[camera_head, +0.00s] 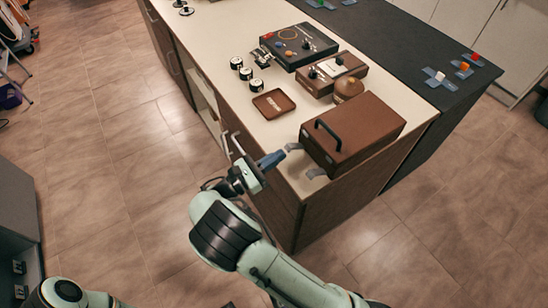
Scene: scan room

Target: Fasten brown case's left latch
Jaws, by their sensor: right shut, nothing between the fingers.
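The brown case (365,125) stands closed on the near corner of the pale counter, with a dark handle (328,136) on the side facing left. Two grey latches show at that side's foot. The left latch (293,147) is the one farther up the picture; the other latch (317,173) is nearer the counter's corner. Both seem to stick outward from the case. My right gripper (279,156) is shut and empty, its tips close beside the left latch; I cannot tell whether they touch. My left gripper is out of view.
A brown tray (273,104), several small round black-and-white items (246,73), a brown box with dials (336,72), a round brown object (348,88) and a black device (298,46) stand behind the case. The floor left of the counter is clear.

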